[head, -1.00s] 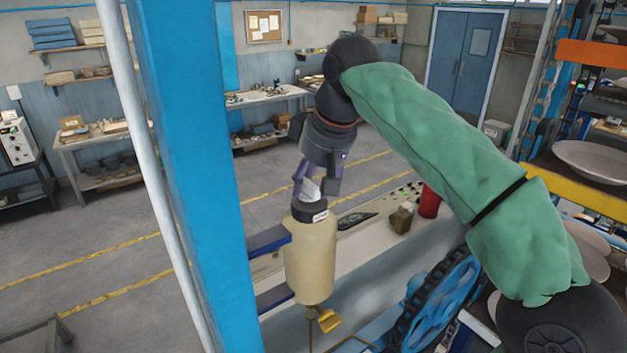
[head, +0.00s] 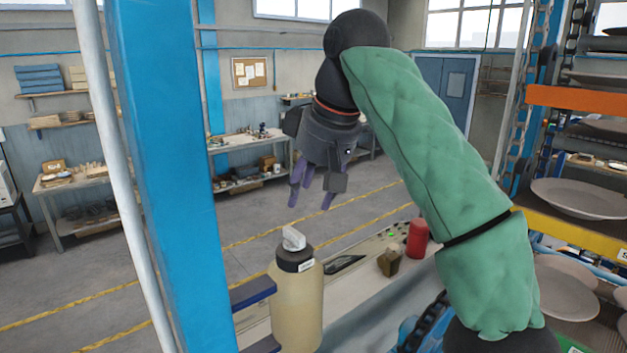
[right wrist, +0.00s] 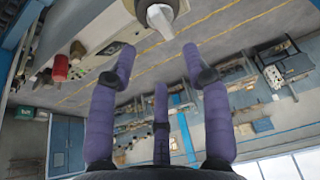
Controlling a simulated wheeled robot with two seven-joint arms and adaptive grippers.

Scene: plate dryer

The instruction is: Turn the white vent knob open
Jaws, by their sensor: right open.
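The white vent knob (head: 293,238) sits on the black cap (head: 295,260) of a cream-coloured bottle (head: 297,305). The bottle stands upright, held by blue brackets beside the blue post. The knob also shows at the top of the right wrist view (right wrist: 160,18). My right gripper (head: 312,200) is open and empty, above the knob and apart from it. Its purple fingers are spread in the right wrist view (right wrist: 155,70), with the knob beyond their tips. My left gripper is not in view.
A thick blue post (head: 175,170) and a white pipe (head: 120,190) stand left of the bottle. A red cylinder (head: 417,238) and a small brown block (head: 390,262) sit on the panel at right. Racks with plates (head: 585,197) stand at far right.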

